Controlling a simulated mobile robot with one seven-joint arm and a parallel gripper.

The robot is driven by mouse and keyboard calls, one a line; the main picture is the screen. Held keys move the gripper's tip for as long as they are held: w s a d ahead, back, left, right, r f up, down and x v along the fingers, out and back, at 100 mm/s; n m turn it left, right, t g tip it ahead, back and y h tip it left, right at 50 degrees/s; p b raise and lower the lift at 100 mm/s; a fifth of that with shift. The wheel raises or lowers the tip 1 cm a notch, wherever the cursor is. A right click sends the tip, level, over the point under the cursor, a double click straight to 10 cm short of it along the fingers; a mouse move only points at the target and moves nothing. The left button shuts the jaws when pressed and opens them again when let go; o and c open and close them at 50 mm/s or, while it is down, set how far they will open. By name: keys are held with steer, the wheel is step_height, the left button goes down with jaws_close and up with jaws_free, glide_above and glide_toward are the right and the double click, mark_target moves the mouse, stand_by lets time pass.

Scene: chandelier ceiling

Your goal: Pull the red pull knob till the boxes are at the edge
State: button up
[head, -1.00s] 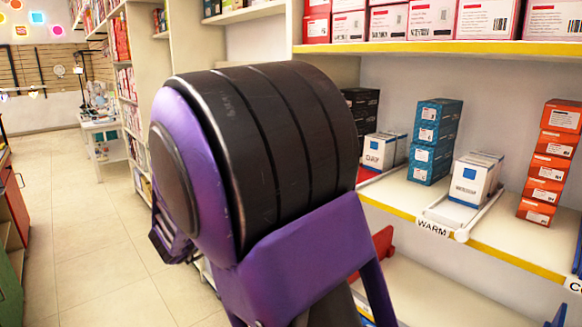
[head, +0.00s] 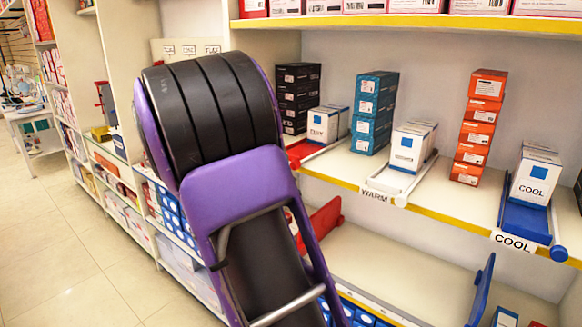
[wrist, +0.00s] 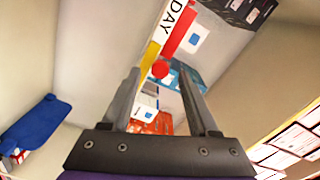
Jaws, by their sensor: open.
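The red pull knob (wrist: 160,69) shows in the wrist view at the front end of a red sliding tray (wrist: 178,30), beside a "DAY" label. My gripper (wrist: 158,75) is open, and the knob appears between its fingertips; I cannot tell whether either finger touches it. In the head view the red tray (head: 303,152) is partly hidden behind my purple and black arm, and the knob is hidden. White boxes with blue squares (head: 323,126) stand on the red tray, back from the shelf's front; they also show in the wrist view (wrist: 193,38).
Red and blue dividers rise below. Open floor lies left.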

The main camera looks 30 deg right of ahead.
mark_target(293, 166)
steer(key=shift+x, duration=1.6)
steer(key=shift+c, duration=0.2)
jaws_close()
steer(key=shift+a, duration=0.1)
